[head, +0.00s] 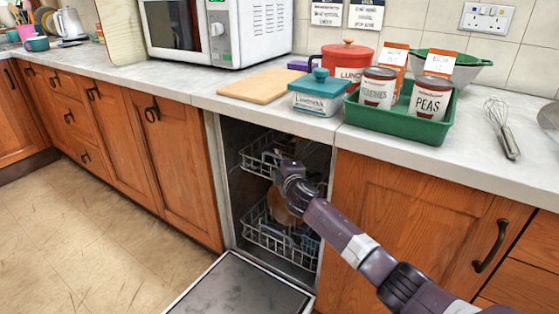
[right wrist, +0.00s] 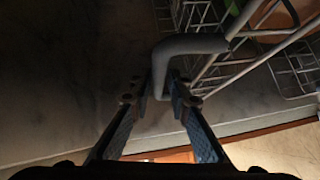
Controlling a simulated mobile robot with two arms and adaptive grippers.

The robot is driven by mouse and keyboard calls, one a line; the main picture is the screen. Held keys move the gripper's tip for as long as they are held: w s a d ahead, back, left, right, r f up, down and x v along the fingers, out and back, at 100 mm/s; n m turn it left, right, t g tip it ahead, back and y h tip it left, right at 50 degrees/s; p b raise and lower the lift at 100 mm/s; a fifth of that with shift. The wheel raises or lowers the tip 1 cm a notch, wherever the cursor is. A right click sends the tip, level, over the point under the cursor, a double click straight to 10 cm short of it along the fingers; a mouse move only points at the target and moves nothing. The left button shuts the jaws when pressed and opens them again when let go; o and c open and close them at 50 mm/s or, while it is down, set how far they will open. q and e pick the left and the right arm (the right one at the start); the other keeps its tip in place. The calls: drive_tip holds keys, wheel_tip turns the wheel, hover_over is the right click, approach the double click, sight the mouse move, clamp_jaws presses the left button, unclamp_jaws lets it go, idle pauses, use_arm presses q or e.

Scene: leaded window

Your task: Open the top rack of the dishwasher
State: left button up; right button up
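The dishwasher stands open under the counter, with its door (head: 238,287) folded down. Its white wire top rack (head: 257,158) sits inside the cavity. My right gripper (head: 289,174) is in front of the top rack's right part and hides some of it. In the right wrist view, a thick grey rack bar (right wrist: 190,45) bends down between the two fingertips of my right gripper (right wrist: 160,88). The fingers look spread on either side of the bar; firm contact is not clear. My left gripper is not in view.
The lower rack (head: 275,240) holds dishes below. Wooden cabinets (head: 175,165) flank the opening. The counter above holds a green tray (head: 400,127) with cans, a cutting board (head: 262,86) and a microwave (head: 220,30). The floor (head: 95,240) at left is clear.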

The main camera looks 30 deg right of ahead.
drive_tip(key=shift+w, duration=0.35)
clamp_jaws()
